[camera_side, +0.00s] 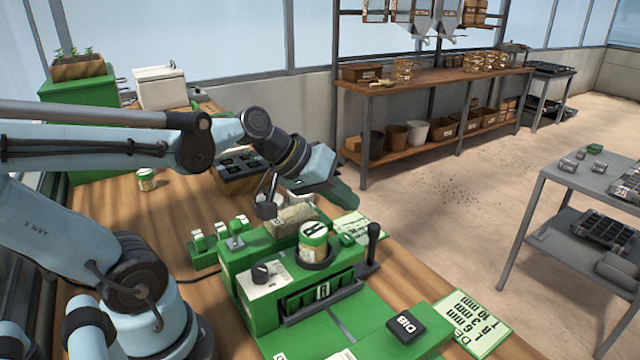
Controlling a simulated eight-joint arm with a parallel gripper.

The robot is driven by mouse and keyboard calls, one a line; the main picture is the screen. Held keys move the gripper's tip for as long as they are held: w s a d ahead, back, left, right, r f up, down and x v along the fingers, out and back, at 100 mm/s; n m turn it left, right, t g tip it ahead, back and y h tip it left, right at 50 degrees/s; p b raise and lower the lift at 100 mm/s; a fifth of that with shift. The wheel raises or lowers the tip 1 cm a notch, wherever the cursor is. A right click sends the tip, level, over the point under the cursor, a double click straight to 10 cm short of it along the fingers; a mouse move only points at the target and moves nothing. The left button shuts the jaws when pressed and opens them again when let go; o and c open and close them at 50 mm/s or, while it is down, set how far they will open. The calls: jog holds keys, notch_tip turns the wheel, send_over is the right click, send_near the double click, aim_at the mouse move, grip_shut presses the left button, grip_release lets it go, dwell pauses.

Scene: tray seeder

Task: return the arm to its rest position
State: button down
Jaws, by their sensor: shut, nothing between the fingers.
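My gripper (345,198) is at the end of my pale blue arm, in the middle of the side view. It hangs above and behind the green seeder machine (248,302), over the right part of the wooden bench. Its dark green fingers point down and to the right, and they look closed with nothing held. A tan block (290,221) sits behind the jar.
A black tray (238,172) lies behind my wrist. A second jar (146,180) stands on the bench (120,215) at left. A black joystick (373,240) rises at the seeder's right. A DIB block (406,326) and a printed card (470,320) lie in front. A grey cart (575,180) stands at right.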

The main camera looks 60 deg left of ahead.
notch_tip(320, 180, up, 5)
jog(key=a+f+g+y, duration=0.1)
jog(key=a+f+g, duration=0.3)
jog(key=a, duration=0.6)
jog(key=a+f+g+y, duration=0.1)
jog(key=a+f+g, duration=0.3)
jog(key=a, duration=0.7)
jog(key=shift+s+a+f+n+g+y, duration=0.25)
jog(key=shift+s+f+n+g+y, duration=0.15)
jog(key=shift+f, duration=0.65)
